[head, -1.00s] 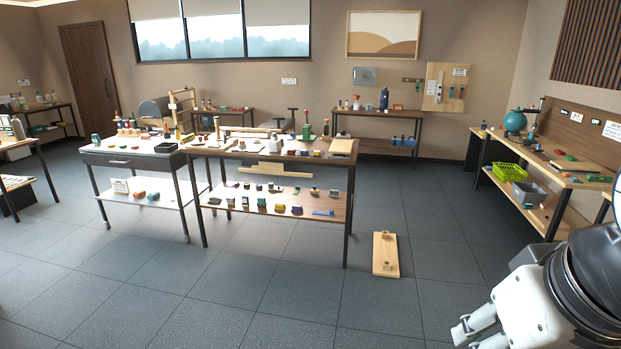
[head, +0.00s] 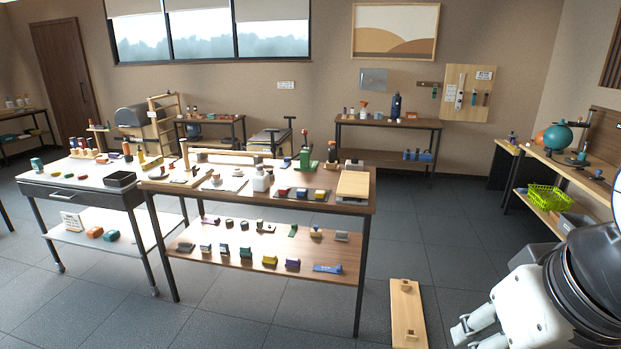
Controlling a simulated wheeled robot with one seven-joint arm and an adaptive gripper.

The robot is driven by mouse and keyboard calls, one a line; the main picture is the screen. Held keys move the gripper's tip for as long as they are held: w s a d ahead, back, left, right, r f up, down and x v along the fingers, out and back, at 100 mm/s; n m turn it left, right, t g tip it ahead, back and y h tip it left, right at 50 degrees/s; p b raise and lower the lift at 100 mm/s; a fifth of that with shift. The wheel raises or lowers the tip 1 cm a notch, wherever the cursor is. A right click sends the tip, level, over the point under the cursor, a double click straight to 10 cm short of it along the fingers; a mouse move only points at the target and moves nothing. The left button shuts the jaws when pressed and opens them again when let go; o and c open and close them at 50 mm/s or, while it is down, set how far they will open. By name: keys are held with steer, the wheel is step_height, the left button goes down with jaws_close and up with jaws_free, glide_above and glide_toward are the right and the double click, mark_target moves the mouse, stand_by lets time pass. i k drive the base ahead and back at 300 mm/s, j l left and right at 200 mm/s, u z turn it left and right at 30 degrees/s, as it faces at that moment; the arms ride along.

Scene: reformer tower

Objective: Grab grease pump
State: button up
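I cannot tell for sure which object is the grease pump. A green device with a tall red-tipped handle (head: 305,152) stands at the back of the near wooden table's top (head: 225,195). A white bottle-like container with a dark top (head: 261,180) stands left of it on the same table. My gripper (head: 472,334) is at the lower right, over the floor and well away from the table. Its fingers point down and left, partly cut off by the picture's lower edge, so its opening is unclear. I see nothing held in it.
A white table (head: 62,193) adjoins on the left. The wooden table's lower shelf (head: 345,262) holds several small blocks. A wooden board (head: 408,315) lies on the floor right of it. Another bench (head: 580,172) stands at the right.

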mark_target(331, 153)
steer(key=i+l+u, duration=0.1)
steer(key=i, duration=1.5)
steer(key=i+j+z, duration=0.5)
steer(key=i+j, duration=1)
